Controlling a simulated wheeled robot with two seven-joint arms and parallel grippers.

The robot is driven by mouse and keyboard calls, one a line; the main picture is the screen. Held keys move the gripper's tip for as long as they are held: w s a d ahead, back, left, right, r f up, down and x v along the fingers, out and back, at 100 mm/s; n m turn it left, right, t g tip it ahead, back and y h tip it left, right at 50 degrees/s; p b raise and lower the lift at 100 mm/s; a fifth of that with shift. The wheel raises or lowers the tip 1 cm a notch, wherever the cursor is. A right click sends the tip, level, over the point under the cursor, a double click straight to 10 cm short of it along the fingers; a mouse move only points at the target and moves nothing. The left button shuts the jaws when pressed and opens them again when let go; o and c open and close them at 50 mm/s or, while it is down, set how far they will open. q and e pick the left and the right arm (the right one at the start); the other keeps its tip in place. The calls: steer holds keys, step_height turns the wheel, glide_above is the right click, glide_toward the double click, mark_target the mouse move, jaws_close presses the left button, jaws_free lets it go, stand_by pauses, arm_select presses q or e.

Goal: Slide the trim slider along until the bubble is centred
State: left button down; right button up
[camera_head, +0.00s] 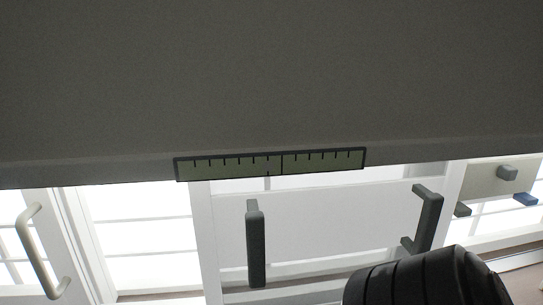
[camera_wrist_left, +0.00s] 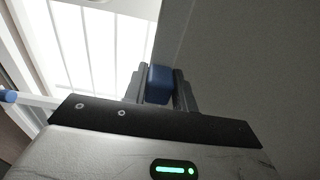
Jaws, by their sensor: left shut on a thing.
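A pale green scale strip (camera_head: 230,167) with a dark frame and tick marks lies along the lower edge of a grey panel in the head view. A long dark line crosses it near the middle. A small dark mark shows at its lower edge, a little left of that line. I cannot make out a clear bubble. In the left wrist view a blue block (camera_wrist_left: 159,84), perhaps the slider's knob, sits between the two grey fingers of my left gripper (camera_wrist_left: 160,88), which is shut on it. My right gripper is not in view.
The large grey panel (camera_head: 270,75) fills the upper head view. Below are two dark grey handles (camera_head: 255,245) (camera_head: 428,218), an off-white handle (camera_head: 38,255) and a small blue piece (camera_head: 525,198) at the right. A dark ribbed shape (camera_head: 425,282) stands at the bottom right.

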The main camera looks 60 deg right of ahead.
arm_select(q)
steer(key=shift+w+a+r+n+t+y, duration=0.1)
steer(key=shift+w+a+n+t+y, duration=0.3)
steer(key=shift+w, duration=0.3)
steer(key=shift+w+a, duration=0.6)
steer(key=shift+s+d+p, duration=0.1)
steer(key=shift+s+p, duration=0.05)
steer(key=shift+p, duration=0.2)
steer(key=c, duration=1.5)
jaws_free()
steer(key=shift+o, duration=1)
steer(key=shift+s+d, duration=0.1)
steer(key=o, duration=0.5)
